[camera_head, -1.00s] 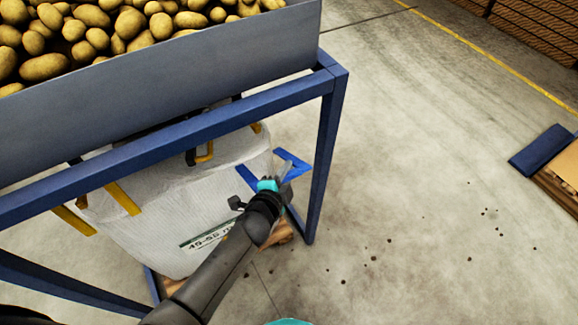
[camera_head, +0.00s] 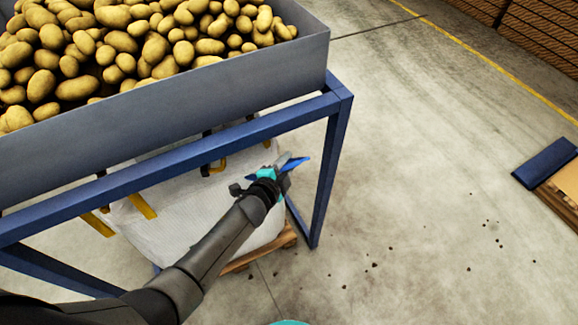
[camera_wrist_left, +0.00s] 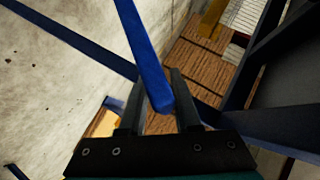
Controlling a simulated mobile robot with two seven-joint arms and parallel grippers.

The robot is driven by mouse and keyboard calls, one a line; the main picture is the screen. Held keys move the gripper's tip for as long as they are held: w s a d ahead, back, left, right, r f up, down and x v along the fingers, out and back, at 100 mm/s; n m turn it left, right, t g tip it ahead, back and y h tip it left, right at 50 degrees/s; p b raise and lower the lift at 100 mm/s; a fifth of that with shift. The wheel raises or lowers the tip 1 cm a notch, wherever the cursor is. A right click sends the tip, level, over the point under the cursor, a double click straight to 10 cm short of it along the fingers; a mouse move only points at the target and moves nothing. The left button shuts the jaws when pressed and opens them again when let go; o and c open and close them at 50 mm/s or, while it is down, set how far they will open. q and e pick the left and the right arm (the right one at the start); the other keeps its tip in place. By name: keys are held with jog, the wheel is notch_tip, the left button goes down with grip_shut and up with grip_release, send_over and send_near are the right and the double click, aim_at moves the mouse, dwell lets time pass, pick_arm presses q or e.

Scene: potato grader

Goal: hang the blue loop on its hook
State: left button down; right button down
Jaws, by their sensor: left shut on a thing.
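The blue loop (camera_head: 296,163) is a flat strap at the right corner of the white bulk bag (camera_head: 190,215), under the blue frame. My left gripper (camera_head: 284,160) is shut on it, beside the frame's right leg. In the left wrist view the blue loop (camera_wrist_left: 143,50) runs from the top edge down between the two fingers (camera_wrist_left: 158,112). I cannot make out the blue loop's own hook. My right gripper is not in view.
The blue frame (camera_head: 327,170) carries a grey hopper (camera_head: 200,78) full of potatoes, with its beam just above my left arm. The bag stands on a wooden pallet (camera_head: 289,237). Floor to the right is mostly clear, with small crumbs.

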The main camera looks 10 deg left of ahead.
pick_arm(q)
jog(key=shift+w+a+r, duration=0.3)
jog(key=shift+w+a, duration=0.1)
jog(key=shift+a, duration=0.05)
jog(key=c, duration=1)
grip_release()
jog(key=shift+o, duration=0.8)
jog(key=shift+f, duration=0.15)
jog(key=shift+d, duration=0.1)
jog(key=shift+s, duration=0.1)
jog(key=shift+s, duration=0.1)
jog(key=p+v, duration=0.3)
jog(key=v, duration=1.2)
